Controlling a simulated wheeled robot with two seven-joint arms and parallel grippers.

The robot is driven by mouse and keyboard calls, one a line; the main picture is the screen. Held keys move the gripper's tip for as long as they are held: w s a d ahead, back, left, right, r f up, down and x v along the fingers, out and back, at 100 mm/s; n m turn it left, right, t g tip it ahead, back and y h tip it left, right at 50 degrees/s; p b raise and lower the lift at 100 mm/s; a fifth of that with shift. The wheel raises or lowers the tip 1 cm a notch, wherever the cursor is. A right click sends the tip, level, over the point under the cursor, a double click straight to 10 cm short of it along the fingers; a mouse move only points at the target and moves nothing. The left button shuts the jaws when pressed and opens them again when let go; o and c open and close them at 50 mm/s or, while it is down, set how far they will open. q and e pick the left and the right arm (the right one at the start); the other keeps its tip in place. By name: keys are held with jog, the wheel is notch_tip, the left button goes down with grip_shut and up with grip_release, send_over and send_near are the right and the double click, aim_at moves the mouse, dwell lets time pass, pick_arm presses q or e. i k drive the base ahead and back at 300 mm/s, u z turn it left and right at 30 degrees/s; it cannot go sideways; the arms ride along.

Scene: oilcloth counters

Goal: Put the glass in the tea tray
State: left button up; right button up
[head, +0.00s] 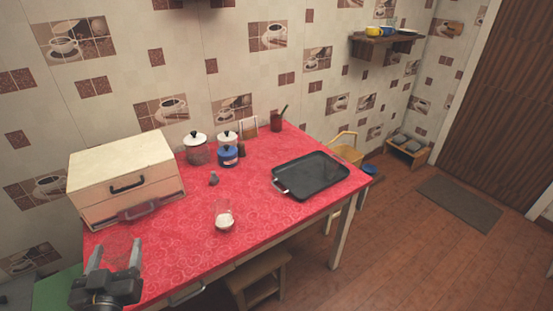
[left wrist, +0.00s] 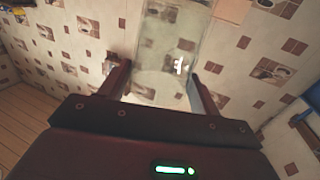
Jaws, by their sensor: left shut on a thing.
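My left gripper (head: 115,256) is at the lower left of the head view, at the table's near left end. It is shut on a clear glass (head: 118,240), which is hard to make out against the red cloth. In the left wrist view the glass (left wrist: 168,55) shows between the two fingers. The tea tray (head: 322,178), dark with raised edges, lies flat and empty on the right part of the table, well away from the gripper. My right gripper is not in view.
A second glass vessel with white contents (head: 224,219) stands near the table's front edge. A bread box (head: 125,172) stands at the left, several jars (head: 197,150) at the back. A stool (head: 258,277) is below.

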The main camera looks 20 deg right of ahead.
aim_at(316, 179)
jog(key=k, duration=0.6)
jog(key=z, duration=0.75)
jog(key=i, duration=0.95)
jog(key=z, duration=0.85)
jog(key=i, duration=0.3)
jog(key=z, duration=0.2)
